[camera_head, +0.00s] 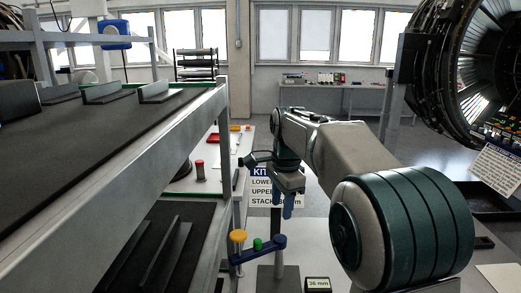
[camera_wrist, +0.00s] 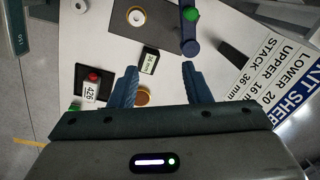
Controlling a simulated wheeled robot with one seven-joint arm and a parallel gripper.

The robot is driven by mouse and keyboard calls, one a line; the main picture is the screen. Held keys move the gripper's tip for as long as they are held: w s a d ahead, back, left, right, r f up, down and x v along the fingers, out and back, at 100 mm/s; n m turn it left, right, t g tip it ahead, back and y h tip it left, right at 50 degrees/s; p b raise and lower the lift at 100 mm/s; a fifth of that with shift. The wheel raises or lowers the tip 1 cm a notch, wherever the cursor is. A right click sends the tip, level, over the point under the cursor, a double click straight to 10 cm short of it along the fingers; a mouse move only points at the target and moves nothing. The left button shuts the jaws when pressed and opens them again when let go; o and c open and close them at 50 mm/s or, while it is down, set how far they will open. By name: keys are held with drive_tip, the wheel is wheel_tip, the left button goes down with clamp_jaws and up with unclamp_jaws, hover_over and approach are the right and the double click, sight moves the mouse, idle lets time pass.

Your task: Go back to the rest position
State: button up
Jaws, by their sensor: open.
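My gripper (camera_head: 288,200) hangs pointing down over the white worktop in the head view. In the wrist view my gripper (camera_wrist: 160,84) shows two blue fingers spread apart, with nothing held between them. Below them lies a small block labelled 36 mm (camera_wrist: 149,61); the head view shows this block (camera_head: 317,284) at the bottom edge.
A grey shelf rack (camera_head: 190,120) fills the left. A turbofan engine (camera_head: 470,75) stands at right.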

drive_tip(key=s+d+f+n+t, duration=0.1)
drive_tip(key=s+d+f+n, duration=0.1)
drive_tip(key=s, duration=0.6)
drive_tip(key=s+d+f+n+t, duration=0.1)
drive_tip(key=s+d+f+n, duration=0.2)
drive_tip(key=s+n, duration=0.3)
drive_tip(key=s+d+f+n+t, duration=0.1)
drive_tip(key=s+d+f+n, duration=0.2)
drive_tip(key=s, duration=0.9)
drive_tip(key=shift+s+d+f+n, duration=0.15)
drive_tip(key=shift+s+d+n, duration=0.1)
drive_tip(key=shift+d+n, duration=0.75)
drive_tip(key=shift+a, duration=0.15)
